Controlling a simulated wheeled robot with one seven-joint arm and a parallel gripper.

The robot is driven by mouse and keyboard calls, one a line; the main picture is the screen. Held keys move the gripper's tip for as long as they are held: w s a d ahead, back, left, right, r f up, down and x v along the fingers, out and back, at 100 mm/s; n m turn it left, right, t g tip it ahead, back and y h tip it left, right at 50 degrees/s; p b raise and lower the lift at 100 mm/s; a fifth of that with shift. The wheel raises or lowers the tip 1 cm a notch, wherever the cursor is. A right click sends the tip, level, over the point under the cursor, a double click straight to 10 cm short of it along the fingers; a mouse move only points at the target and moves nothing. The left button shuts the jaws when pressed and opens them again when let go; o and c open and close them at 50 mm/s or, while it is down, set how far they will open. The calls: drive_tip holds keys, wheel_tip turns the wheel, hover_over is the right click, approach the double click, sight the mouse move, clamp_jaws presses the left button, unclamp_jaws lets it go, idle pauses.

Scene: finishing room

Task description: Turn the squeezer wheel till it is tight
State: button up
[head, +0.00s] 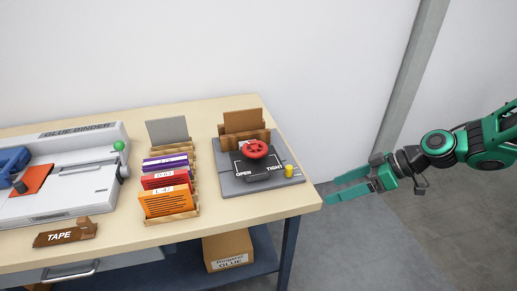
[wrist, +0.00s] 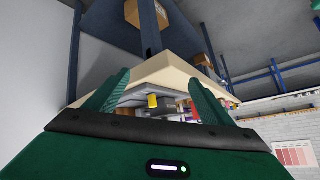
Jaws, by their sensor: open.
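The squeezer (head: 262,174) is a grey unit near the right end of the table, with a red wheel (head: 255,148) on top between the labels OPEN and TIGHT. A short yellow post (head: 289,170) stands at its right edge; a yellow piece also shows in the wrist view (wrist: 153,101). Brown boards (head: 243,121) stand upright at its back. My gripper (head: 338,188) is off the table's right end, apart from the squeezer, its green fingers spread and pointing left. Nothing is between the fingers. The wheel is not clearly visible in the wrist view.
A wooden rack (head: 168,214) holds several coloured booklets left of the squeezer. The glue binder (head: 100,183) and a brown tape dispenser (head: 66,233) are farther left. A glue carton (head: 229,251) sits on the lower shelf. A grey post (head: 408,80) rises behind my gripper.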

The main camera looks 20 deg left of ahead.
sight(254, 147)
drive_tip(key=a+y, duration=0.1)
drive_tip(key=a, duration=0.1)
drive_tip(key=a+r+n+y, duration=0.1)
drive_tip(key=a, duration=0.2)
drive_tip(key=a+n+y, duration=0.1)
drive_tip(key=a, duration=0.1)
drive_tip(key=shift+w+a+r+g, duration=0.2)
drive_tip(key=shift+w+a+g, duration=0.1)
drive_tip(key=shift+w+g, duration=0.1)
drive_tip(key=a+r+y, duration=0.1)
drive_tip(key=a, duration=0.1)
drive_tip(key=w+a+r+n+y, duration=0.1)
drive_tip(key=a+r+y, duration=0.1)
drive_tip(key=a+r+n+y, duration=0.1)
drive_tip(key=a, duration=0.1)
drive_tip(key=shift+w+a+r+y, duration=0.1)
drive_tip(key=shift+w+r+y, duration=0.05)
drive_tip(key=shift+y, duration=0.25)
drive_tip(key=shift+w+a+r+y, duration=0.1)
drive_tip(key=shift+a+r+y, duration=0.2)
drive_tip(key=shift+a+r, duration=0.1)
drive_tip(key=a, duration=1)
drive_tip(key=shift+s+a, duration=0.25)
drive_tip(key=shift+s, duration=0.05)
drive_tip(key=c, duration=1.1)
drive_tip(key=shift+o, duration=0.3)
drive_tip(key=shift+a, duration=0.15)
